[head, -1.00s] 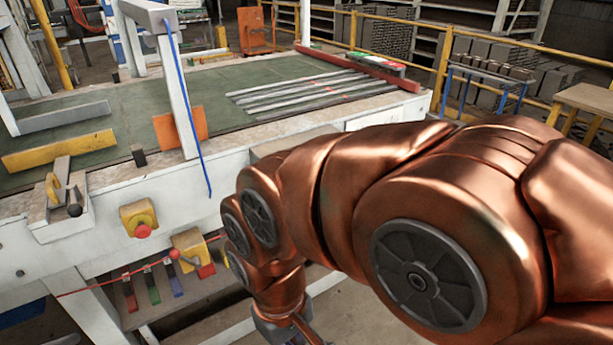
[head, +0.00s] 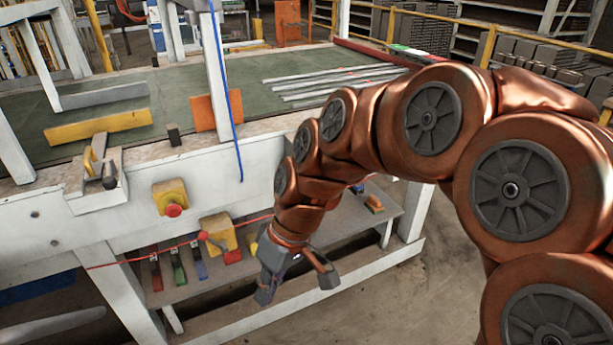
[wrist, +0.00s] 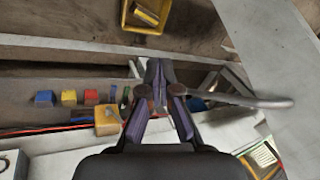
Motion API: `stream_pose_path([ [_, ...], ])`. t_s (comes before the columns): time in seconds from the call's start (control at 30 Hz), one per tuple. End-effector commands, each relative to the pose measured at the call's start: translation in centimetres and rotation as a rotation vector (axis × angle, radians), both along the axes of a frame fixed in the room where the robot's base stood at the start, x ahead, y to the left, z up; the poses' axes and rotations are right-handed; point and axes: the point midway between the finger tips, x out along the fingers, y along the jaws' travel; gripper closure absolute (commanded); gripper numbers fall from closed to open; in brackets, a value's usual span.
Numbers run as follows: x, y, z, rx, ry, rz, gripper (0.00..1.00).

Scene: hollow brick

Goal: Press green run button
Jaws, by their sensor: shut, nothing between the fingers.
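My gripper (head: 292,278) hangs below my bent arm in the head view, in front of the machine's lower shelf and right of the yellow boxes. In the wrist view, its fingers (wrist: 157,78) come together with nothing between them. I cannot clearly make out a green run button. A green tab (head: 179,273) hangs between a red tab (head: 155,273) and a blue tab (head: 199,267) under the machine's front. A yellow box with a red button (head: 171,199) is on the white front.
Another yellow box (head: 219,235) with a red-tipped lever is beside a red cable (head: 127,261). The white machine frame (head: 140,205) and its lower shelf (head: 330,256) are close to my gripper. Open floor (head: 430,300) is at right.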

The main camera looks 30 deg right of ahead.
Motion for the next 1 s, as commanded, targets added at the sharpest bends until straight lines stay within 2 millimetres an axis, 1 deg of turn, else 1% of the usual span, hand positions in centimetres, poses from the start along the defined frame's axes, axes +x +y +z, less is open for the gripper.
stream_pose_path([
  [0.03, 2.1, -0.5, -0.7, 0.058, -0.042, 0.007, 1.0],
  [0.13, 6.3, -2.1, -0.6, 0.151, -0.165, 0.026, 1.0],
  [0.2, 9.0, -3.9, -0.6, 0.203, -0.259, 0.026, 1.0],
  [0.27, 11.2, -5.9, -0.8, 0.239, -0.34, 0.02, 1.0],
  [0.3, 12.6, -7.6, -0.8, 0.256, -0.398, 0.012, 1.0],
  [0.37, 14.6, -10.3, -1.0, 0.274, -0.486, -0.008, 1.0],
  [0.4, 15.6, -12.3, -1.2, 0.279, -0.542, -0.023, 1.0],
  [0.47, 17.0, -15.3, -1.4, 0.275, -0.623, -0.047, 1.0],
  [0.5, 17.7, -17.2, -1.7, 0.269, -0.669, -0.064, 1.0],
  [0.6, 18.6, -21.4, -2.2, 0.248, -0.762, -0.1, 1.0],
  [0.7, 19.0, -24.5, -2.9, 0.225, -0.825, -0.128, 1.0],
  [0.73, 19.1, -25.3, -3.0, 0.22, -0.838, -0.136, 1.0],
  [0.83, 19.2, -27.0, -3.2, 0.2, -0.871, -0.15, 1.0],
  [0.9, 19.2, -27.6, -3.2, 0.193, -0.882, -0.154, 1.0],
  [1.0, 19.2, -27.8, -3.2, 0.19, -0.886, -0.155, 1.0],
])
